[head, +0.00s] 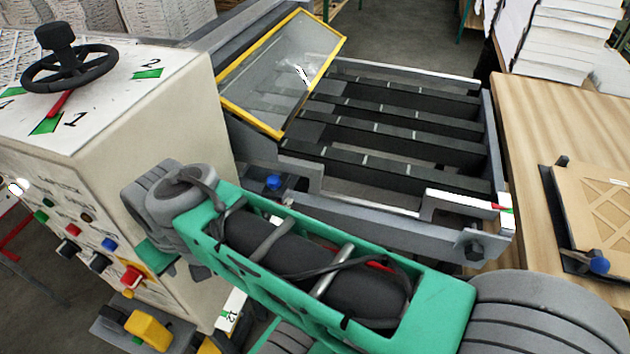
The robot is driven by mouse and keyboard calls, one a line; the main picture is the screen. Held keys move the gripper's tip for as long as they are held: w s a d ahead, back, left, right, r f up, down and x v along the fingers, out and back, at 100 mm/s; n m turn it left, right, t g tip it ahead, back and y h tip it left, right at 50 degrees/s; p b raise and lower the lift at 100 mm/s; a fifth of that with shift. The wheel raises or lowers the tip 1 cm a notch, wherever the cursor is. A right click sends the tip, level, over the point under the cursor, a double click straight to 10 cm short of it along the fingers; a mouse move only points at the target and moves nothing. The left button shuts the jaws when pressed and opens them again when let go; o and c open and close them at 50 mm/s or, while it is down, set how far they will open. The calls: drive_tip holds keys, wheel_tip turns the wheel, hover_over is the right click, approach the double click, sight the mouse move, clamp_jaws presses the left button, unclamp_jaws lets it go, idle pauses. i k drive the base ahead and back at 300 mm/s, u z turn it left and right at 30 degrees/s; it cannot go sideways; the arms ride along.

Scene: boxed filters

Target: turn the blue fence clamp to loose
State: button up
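A small blue knob (273,182) shows at the near left of the machine bed, just above my green arm. Another blue knob (598,265) sits on the board at the right. I cannot tell for certain which is the fence clamp, and no loose or tight mark is readable at either. My green and grey arm crosses the lower middle of the view and hides part of the machine's near side. My gripper is not visible.
A white cabinet (165,110) with a black handwheel (68,68) and several buttons stands at the left. A yellow-framed clear guard (285,75) is tilted over the black-slatted bed (400,118). A wooden table (560,120) is at the right, with paper stacks behind.

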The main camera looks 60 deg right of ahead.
sight(274, 181)
drive_tip(key=z, duration=0.15)
drive_tip(key=k, duration=0.85)
drive_tip(key=u, duration=1.1)
drive_tip(key=i, duration=0.5)
drive_tip(key=z, duration=0.1)
